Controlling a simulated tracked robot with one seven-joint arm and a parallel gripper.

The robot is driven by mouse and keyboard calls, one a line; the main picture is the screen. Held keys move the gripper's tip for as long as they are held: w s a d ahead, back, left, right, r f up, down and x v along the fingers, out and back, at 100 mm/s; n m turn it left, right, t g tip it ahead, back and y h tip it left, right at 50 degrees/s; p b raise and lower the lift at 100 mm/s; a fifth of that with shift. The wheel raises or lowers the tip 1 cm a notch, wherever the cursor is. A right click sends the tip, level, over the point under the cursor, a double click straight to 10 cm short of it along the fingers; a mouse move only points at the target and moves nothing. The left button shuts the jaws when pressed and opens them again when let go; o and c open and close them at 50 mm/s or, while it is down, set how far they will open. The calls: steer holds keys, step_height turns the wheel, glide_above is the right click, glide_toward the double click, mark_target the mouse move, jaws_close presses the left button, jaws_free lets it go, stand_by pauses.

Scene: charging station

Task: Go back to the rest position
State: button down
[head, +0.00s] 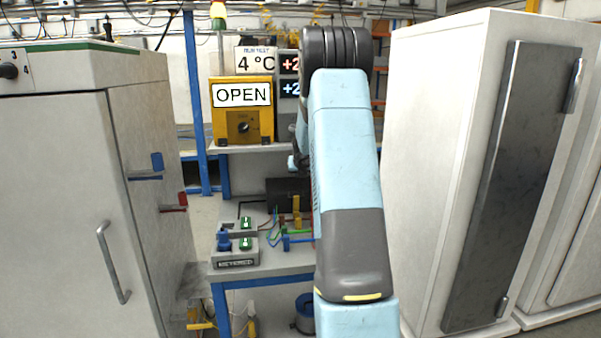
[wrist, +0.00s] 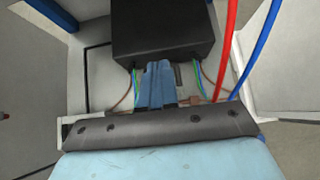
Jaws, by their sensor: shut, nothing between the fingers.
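My gripper (wrist: 158,68) shows in the wrist view with its blue fingers together and nothing between them. Beyond the fingertips is a black box (wrist: 165,28) with green, blue and brown wires at its lower edge. I cannot tell from this view how far the fingers are from the box. In the head view my light-blue arm stands raised in the middle and hides most of the gripper. The black box (head: 283,190) shows there behind the arm, on the grey workbench (head: 262,268).
A white cabinet (head: 60,200) stands close on the left and a tall white cabinet (head: 432,150) on the right. A yellow box with an OPEN sign (head: 241,95) sits on a shelf behind. Red (wrist: 226,50) and blue cables (wrist: 257,50) run beside the gripper.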

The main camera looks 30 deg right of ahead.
steer(key=shift+s+r, duration=0.1)
steer(key=shift+r, duration=0.25)
steer(key=s+a+r+n+t+y, duration=0.15)
steer(key=s+a+r+n, duration=0.25)
steer(key=a+r+n, duration=0.4)
steer(key=s+a+r+n+y, duration=0.3)
steer(key=s+a+r+n, duration=0.15)
steer(key=a, duration=0.65)
steer(key=s+a+r+n+g+y, duration=0.2)
steer(key=s+a+r+n, duration=0.2)
steer(key=s+a+n, duration=0.75)
steer(key=s+a+f+n+g+h, duration=0.1)
steer(key=s+a+n, duration=0.1)
steer(key=s+n, duration=0.6)
steer(key=s+a+f+n+g+h, duration=0.1)
steer(key=s+n, duration=0.7)
steer(key=s, duration=1)
steer(key=shift+s+a+f+n+g, duration=0.35)
steer(key=shift+a+f+n+g, duration=0.1)
steer(key=shift+a+f, duration=0.4)
steer(key=shift+a+h, duration=0.1)
steer(key=shift+h, duration=0.15)
